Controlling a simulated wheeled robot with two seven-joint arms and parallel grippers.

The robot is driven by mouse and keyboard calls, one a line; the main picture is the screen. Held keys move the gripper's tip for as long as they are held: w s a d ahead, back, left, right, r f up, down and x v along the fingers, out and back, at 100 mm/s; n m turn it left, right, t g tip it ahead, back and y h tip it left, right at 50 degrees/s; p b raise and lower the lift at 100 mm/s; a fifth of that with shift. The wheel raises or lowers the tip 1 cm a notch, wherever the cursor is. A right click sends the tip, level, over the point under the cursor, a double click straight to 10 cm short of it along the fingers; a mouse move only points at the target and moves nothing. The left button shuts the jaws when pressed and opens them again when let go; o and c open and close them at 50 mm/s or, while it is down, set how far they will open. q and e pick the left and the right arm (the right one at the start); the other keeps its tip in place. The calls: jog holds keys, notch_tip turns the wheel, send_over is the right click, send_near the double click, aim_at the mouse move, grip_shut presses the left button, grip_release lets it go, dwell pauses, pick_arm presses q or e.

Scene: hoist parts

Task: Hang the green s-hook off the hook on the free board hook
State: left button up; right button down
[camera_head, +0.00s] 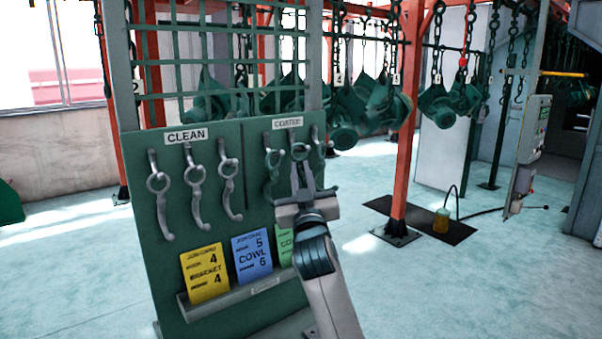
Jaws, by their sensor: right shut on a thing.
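A green board (150,262) stands in front of me with a CLEAN label (186,136) and a second label at the upper right, hard to read. Under CLEAN hang three bare grey s-hooks (194,180). On the right part, a green s-hook (271,175) hangs at the left, and another dark green hook shape (318,142) shows near the board's right edge. My right gripper (303,178) is in front of this part, shut on a green s-hook (299,150) whose upper end shows above the fingers. The gripper hides its lower part and the board behind. I cannot tell whether it touches a board hook. My left gripper is out of view.
A tray (262,292) on the board holds yellow (204,272), blue (252,256) and green cards. A wire grid (228,60) rises above the board. A red post (408,130) and hanging green parts (362,106) stand behind. Floor at the right front is clear.

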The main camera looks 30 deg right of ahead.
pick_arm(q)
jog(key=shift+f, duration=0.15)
pick_arm(e)
jog(key=shift+f, duration=0.25)
dwell(0.3)
jog(key=c, duration=1.6)
grip_release()
jog(key=shift+c, duration=0.2)
